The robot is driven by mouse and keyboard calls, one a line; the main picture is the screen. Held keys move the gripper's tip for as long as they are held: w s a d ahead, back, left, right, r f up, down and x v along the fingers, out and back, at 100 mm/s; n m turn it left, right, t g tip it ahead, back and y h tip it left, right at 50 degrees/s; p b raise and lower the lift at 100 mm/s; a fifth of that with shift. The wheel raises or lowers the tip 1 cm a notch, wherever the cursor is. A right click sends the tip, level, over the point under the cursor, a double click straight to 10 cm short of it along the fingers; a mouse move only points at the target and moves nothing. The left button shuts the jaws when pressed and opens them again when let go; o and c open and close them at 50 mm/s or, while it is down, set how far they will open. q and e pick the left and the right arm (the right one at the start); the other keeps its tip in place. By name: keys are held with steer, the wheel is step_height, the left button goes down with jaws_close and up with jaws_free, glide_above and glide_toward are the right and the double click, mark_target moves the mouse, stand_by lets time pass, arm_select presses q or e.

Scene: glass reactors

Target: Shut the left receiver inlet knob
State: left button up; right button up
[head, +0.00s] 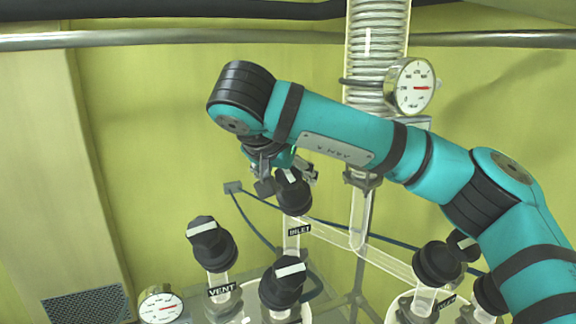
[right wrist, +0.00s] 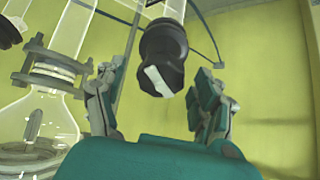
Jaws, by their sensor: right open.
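The inlet knob (head: 294,196) is black with a white bar on its face and sits on a glass tube above an INLET label (head: 300,230). My right gripper (head: 287,180) is open at this knob, reaching in from behind and above. In the right wrist view the knob (right wrist: 163,62) lies between the spread fingers of my right gripper (right wrist: 158,85), with gaps on both sides. Its white bar (right wrist: 157,81) is tilted there. My left gripper is not in view.
A vent knob (head: 211,243) stands to the left and another black knob (head: 283,283) just below. More knobs (head: 437,264) are at the right under my arm. A pressure gauge (head: 412,86) and a coiled condenser (head: 378,40) stand behind my arm. Glassware (right wrist: 45,75) is at the wrist view's left.

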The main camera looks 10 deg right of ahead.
steer(key=shift+w+f, duration=0.2)
steer(key=c, duration=1.2)
steer(key=shift+m, duration=0.4)
